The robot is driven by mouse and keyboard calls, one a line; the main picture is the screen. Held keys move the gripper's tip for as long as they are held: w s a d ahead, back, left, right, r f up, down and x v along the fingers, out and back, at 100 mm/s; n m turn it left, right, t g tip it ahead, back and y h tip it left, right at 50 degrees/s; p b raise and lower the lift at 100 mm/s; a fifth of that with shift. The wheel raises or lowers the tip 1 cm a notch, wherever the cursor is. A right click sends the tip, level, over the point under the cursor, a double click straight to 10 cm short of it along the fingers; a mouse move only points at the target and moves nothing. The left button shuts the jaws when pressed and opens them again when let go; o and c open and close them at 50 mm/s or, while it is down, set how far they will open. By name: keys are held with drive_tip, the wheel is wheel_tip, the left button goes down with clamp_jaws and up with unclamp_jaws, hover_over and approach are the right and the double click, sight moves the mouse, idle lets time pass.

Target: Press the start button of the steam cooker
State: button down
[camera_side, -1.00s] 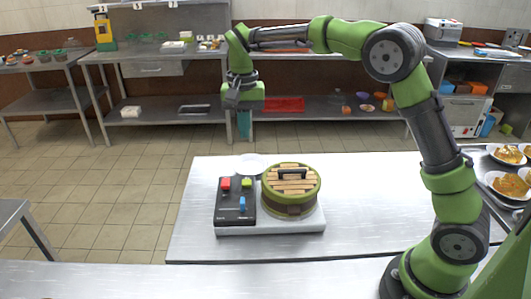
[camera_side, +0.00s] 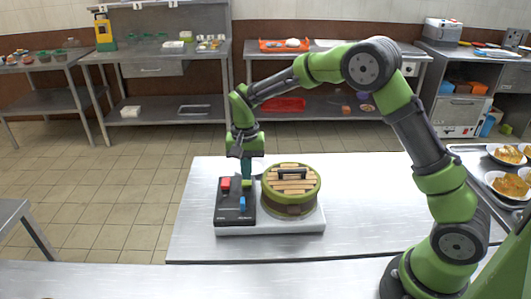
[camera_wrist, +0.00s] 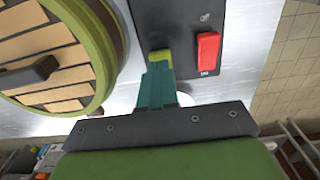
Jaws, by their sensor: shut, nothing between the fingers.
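The steam cooker (camera_side: 289,209) is a round green steamer with a slatted wooden lid and dark handle, on a white base. The lid also shows in the wrist view (camera_wrist: 45,50). Left of it is the black control panel (camera_side: 228,208) with a red rocker switch (camera_side: 225,183), a yellow-green button (camera_side: 247,184) and a blue control (camera_side: 242,203). My gripper (camera_side: 246,178) is shut and empty, pointing down over the green button. In the wrist view the teal fingertips (camera_wrist: 157,68) overlap the edge of the green button (camera_wrist: 161,55). I cannot tell whether they touch.
The red switch (camera_wrist: 207,50) is close beside my fingers in the wrist view. The steamer stands close on their other side. The metal table (camera_side: 365,215) is clear right of the cooker. A tray with plates of food (camera_side: 505,178) stands at far right.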

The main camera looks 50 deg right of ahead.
drive_tip(key=shift+f, duration=0.5)
drive_tip(key=shift+s+f, duration=0.1)
drive_tip(key=shift+f, duration=1)
wheel_tip(320, 180, up, 16)
drive_tip(key=shift+w+f, duration=0.2)
drive_tip(key=shift+w, duration=0.15)
